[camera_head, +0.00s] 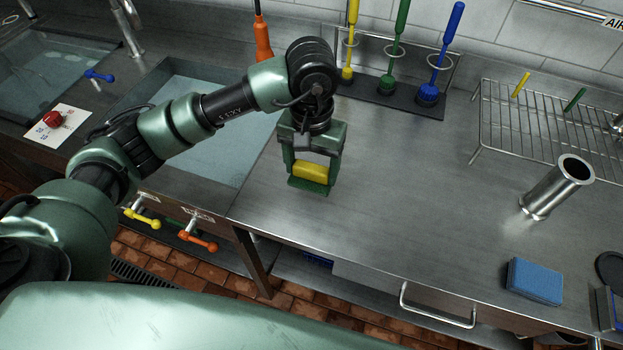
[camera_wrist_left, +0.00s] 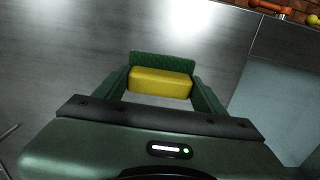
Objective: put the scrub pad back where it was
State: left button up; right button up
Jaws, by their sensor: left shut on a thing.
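The scrub pad (camera_head: 311,173) is a yellow block with a green rough layer on its far side. It also shows in the left wrist view (camera_wrist_left: 160,84), between the two green fingers. My left gripper (camera_head: 312,168) points down and is shut on the pad's two ends. The pad is over the steel counter, just right of the sink; whether it touches the counter I cannot tell. My right gripper is not in view.
A water-filled sink (camera_head: 215,120) lies left. Yellow, green and blue brushes (camera_head: 428,95) stand in a rack at the back. A wire rack (camera_head: 545,115), a steel cylinder (camera_head: 556,188) and a blue pad (camera_head: 535,281) are at right. The middle counter (camera_head: 420,190) is clear.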

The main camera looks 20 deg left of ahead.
pick_arm(q)
notch_tip(320, 180, down, 6)
jog(key=shift+r+p, duration=0.1)
jog(key=shift+p, duration=0.55)
jog(key=shift+f, duration=0.2)
jog(key=shift+f+b, duration=0.1)
jog(key=shift+b, duration=0.25)
jog(key=o, duration=1.3)
